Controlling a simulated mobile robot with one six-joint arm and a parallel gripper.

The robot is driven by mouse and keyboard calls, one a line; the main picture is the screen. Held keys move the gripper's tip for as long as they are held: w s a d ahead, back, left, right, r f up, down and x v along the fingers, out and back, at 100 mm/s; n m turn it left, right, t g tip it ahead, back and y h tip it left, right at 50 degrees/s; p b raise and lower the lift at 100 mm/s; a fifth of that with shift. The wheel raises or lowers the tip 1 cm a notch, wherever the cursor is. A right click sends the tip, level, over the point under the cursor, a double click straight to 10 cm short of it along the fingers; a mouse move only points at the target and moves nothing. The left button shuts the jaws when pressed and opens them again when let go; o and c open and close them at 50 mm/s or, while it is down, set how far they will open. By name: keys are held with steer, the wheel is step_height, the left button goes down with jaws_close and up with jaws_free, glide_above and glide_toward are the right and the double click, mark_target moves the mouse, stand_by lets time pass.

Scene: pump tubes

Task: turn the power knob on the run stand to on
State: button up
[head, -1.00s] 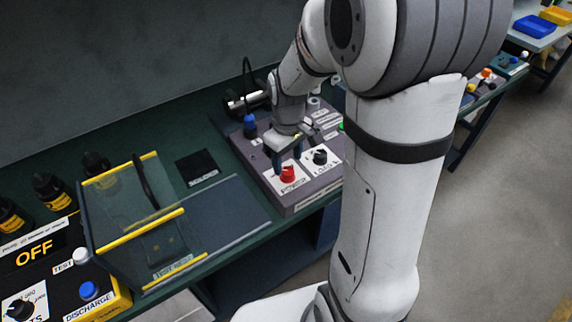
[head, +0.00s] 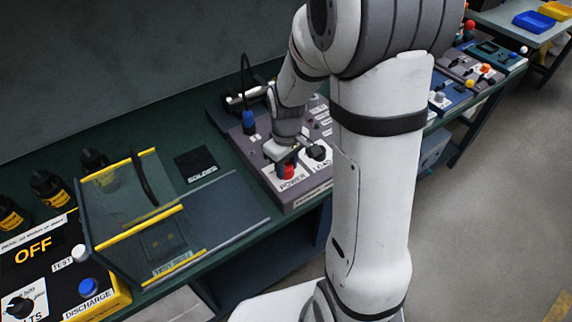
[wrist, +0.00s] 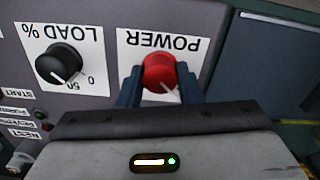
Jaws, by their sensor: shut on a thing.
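The red power knob (head: 288,172) is on the sloped top of the grey run stand (head: 300,199), on a white plate lettered POWER. In the wrist view the red knob (wrist: 160,73) sits between the two dark blue fingers of my gripper (wrist: 159,84), which are closed on its sides. The knob's white pointer line shows at its lower right in that view. No on or off marks can be read on the plate. In the head view my gripper (head: 286,163) comes down over the knob from above and partly hides it.
The black load knob (wrist: 59,64) is close beside the power knob. Small buttons (wrist: 40,114) line the stand. A blue plug with a cable (head: 249,122) stands at the stand's back left. A clear, yellow-edged guard (head: 135,200) and an OFF display (head: 35,250) are left.

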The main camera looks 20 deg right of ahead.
steer(key=c, duration=0.3)
steer(key=m, duration=0.3)
steer(key=shift+m+b, duration=0.4)
steer(key=m, duration=0.4)
steer(key=shift+m+b, duration=0.3)
steer(key=shift+b, duration=0.05)
steer(key=m, duration=0.4)
steer(key=shift+m, duration=0.3)
steer(key=m+b, duration=0.1)
steer(key=m, duration=0.3)
steer(key=shift+m, duration=0.4)
